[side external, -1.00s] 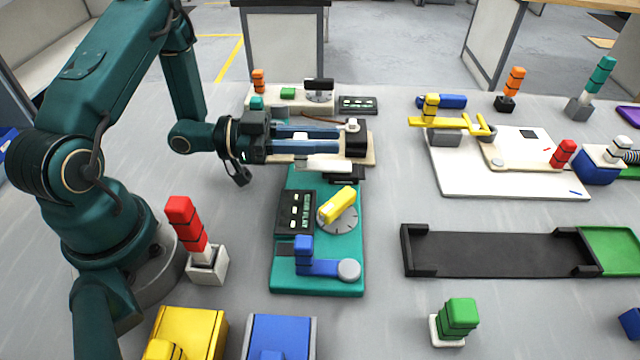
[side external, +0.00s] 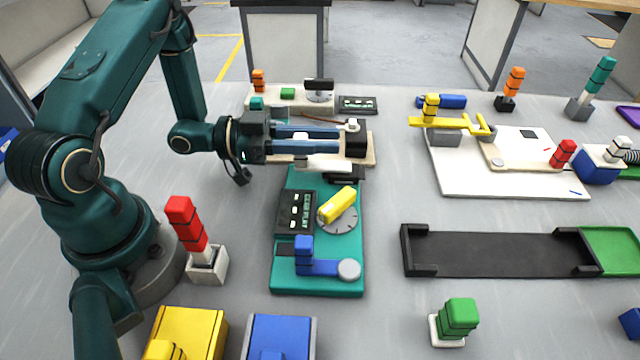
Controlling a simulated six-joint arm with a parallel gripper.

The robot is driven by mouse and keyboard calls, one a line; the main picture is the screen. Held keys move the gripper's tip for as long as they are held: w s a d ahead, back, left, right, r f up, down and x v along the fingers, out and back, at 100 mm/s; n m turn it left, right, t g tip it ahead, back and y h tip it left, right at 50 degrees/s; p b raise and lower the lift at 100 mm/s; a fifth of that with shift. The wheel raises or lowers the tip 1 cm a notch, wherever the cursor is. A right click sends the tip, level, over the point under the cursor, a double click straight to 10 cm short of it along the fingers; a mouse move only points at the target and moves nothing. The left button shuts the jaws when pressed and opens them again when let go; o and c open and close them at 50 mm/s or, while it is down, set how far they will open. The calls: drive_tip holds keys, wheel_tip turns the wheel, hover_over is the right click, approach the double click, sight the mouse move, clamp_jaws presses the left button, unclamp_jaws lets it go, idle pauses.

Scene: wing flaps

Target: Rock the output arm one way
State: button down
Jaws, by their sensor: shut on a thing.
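My gripper (side external: 338,140) is level, with two blue-grey fingers pointing right above the far end of the teal board (side external: 315,288). It is shut on a small white handle (side external: 301,138), whose top shows at the fingers; the grip itself is mostly hidden. A white bar (side external: 322,165) shows just in front of the fingers, and a black block (side external: 355,145) stands at their tips. I cannot tell for sure which part is the output arm. On the teal board, a yellow lever (side external: 337,204) lies slantwise over a grey dial, and a blue lever (side external: 318,267) points left from its round grey pivot.
A cream device (side external: 290,100) with a dial stands behind. A red-handled post (side external: 186,224) is at left, a white board (side external: 470,185) with yellow parts at right, and a dark track (side external: 490,255) at front right.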

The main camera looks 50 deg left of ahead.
sight(294, 136)
drive_tip(key=shift+w+a+m+g+h, duration=0.1)
drive_tip(key=shift+w+m+g+h, duration=0.05)
drive_tip(key=shift+m+g+h, duration=0.4)
drive_tip(key=c, duration=0.7)
unclamp_jaws()
drive_tip(key=shift+v, duration=2.6)
